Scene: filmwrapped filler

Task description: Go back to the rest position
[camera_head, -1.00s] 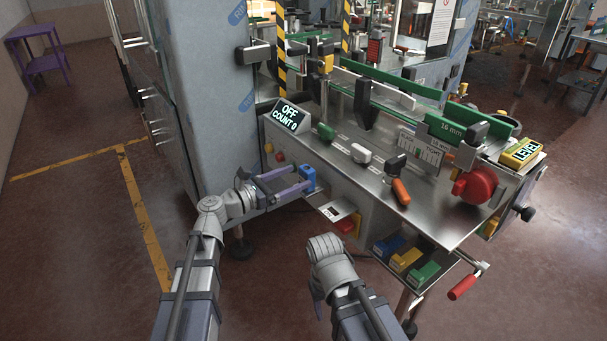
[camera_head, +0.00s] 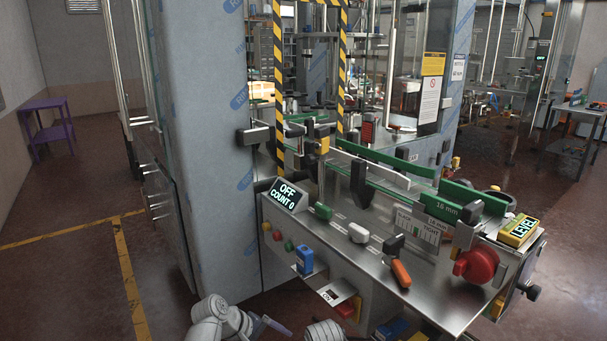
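My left arm comes in at the bottom edge, left of centre. Only part of its gripper (camera_head: 268,326) shows, low in the picture, with a purple-grey finger; the rest is cut off. It is below and apart from a small blue block (camera_head: 305,260) that stands on a little ledge on the front of the machine. A rounded grey piece of my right arm shows at the bottom edge near the centre; its gripper is out of the picture.
The filling machine's steel table (camera_head: 340,235) carries a display (camera_head: 287,195) reading OFF, COUNT 0, an orange-handled lever (camera_head: 401,273), a red knob (camera_head: 478,265) and a yellow LEVEL box (camera_head: 518,231). A purple side table (camera_head: 48,130) stands far left. The left floor is clear.

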